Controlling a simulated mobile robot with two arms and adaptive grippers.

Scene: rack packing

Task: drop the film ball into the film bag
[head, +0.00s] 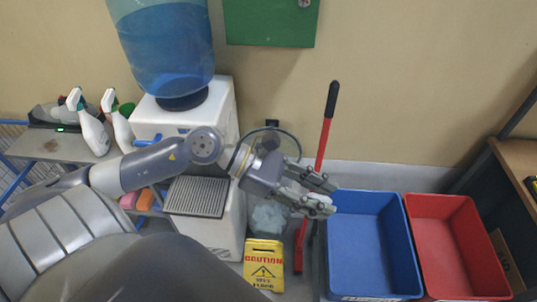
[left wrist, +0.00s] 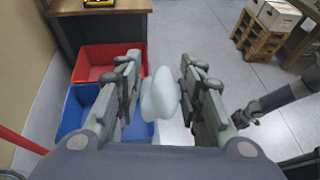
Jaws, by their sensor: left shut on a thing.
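The ball cannot be made out in the head view. A crumpled translucent bag (head: 268,218), which looks like the film bag, is low beside the water dispenser, left of and below the gripper, partly hidden. A dark gripper, seemingly my right one (left wrist: 248,114), shows at the right of the left wrist view; its jaws are unclear.
A blue crate (head: 333,230) and a red crate (head: 410,225) stand at the right. A yellow caution sign (head: 264,265) stands below the bag. A red pole (head: 324,135) rises behind the gripper. The water dispenser (head: 225,215) stands left, under my arm.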

